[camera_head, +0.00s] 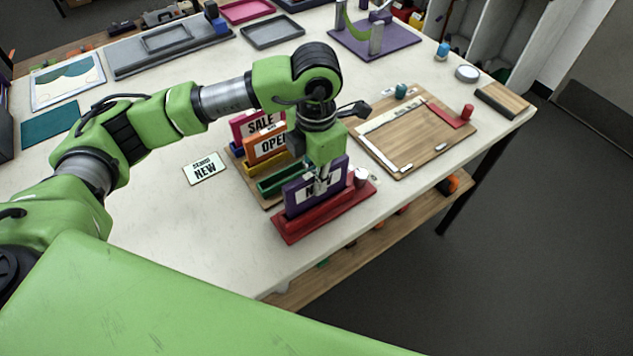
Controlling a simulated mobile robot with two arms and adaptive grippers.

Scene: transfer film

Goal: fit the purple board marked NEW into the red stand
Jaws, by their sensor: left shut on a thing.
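The purple board (294,200), with a white label partly hidden by my gripper, stands upright at the red stand (293,229) near the table's front edge. Its lower edge meets the top of the stand; I cannot tell how deep it sits in the slot. My left gripper (321,184) comes down from above and is shut on the board's upper part. My right gripper is not in view.
Behind stand a pink SALE board (244,123), an orange OPEN board (255,152) and an empty green stand (275,183). A white NEW card (204,169) lies left. A wooden board (455,137) lies right. The table is clear in front left.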

